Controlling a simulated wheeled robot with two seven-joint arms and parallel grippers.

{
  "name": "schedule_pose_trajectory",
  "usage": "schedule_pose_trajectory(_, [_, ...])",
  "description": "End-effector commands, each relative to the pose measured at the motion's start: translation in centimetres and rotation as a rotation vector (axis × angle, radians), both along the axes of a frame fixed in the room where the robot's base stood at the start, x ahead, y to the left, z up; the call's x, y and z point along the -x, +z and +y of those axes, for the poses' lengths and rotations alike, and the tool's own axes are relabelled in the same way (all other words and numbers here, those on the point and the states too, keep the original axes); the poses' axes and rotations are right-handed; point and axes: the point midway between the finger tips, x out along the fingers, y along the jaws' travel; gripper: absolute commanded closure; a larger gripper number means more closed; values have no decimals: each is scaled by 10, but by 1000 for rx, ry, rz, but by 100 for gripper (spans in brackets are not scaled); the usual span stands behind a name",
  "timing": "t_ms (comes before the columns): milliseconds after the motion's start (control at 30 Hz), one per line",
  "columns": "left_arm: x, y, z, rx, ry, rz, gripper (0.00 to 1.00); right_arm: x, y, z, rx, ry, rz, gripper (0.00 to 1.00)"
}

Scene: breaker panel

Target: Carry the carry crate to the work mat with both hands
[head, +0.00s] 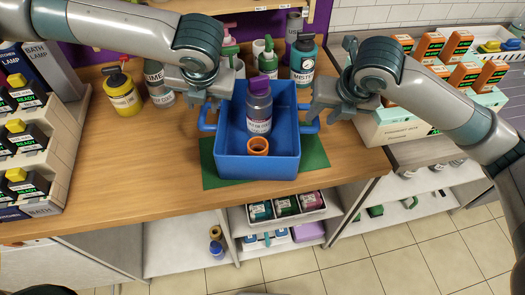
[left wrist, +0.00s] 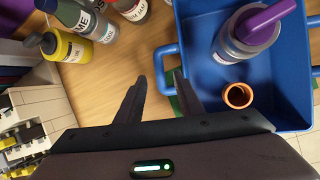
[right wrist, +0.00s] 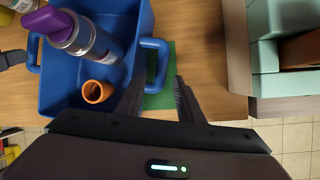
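The blue carry crate (head: 258,168) stands upright on the green work mat (head: 316,158), whose edges show at its sides and front. In the crate are a grey bottle with a purple cap (head: 259,106) and an orange ring-shaped item (head: 258,146). My left gripper (head: 203,100) is open at the crate's left handle (left wrist: 165,52); its fingers are apart, with the handle just ahead of them. My right gripper (head: 328,108) is open at the right handle (right wrist: 160,62), its fingers spread to either side. Neither gripper visibly holds anything.
Several bottles, including a yellow one (head: 122,95), stand behind and left of the crate. A rack of dark boxes (head: 25,140) is at the far left. A stand of orange boxes (head: 400,125) is close on the right. The counter's front left is clear.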

Motion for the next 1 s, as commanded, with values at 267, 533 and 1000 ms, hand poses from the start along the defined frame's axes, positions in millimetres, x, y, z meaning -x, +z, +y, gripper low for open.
schedule_pose_trajectory(267, [0,0,0,0,0,0,66,11,26,-6,1,0,1,66])
schedule_pose_trajectory(533, [0,0,0,0,0,0,66,12,28,-6,1,0,2,66])
schedule_pose_trajectory(1000, [0,0,0,0,0,0,66,12,28,-6,1,0,1,66])
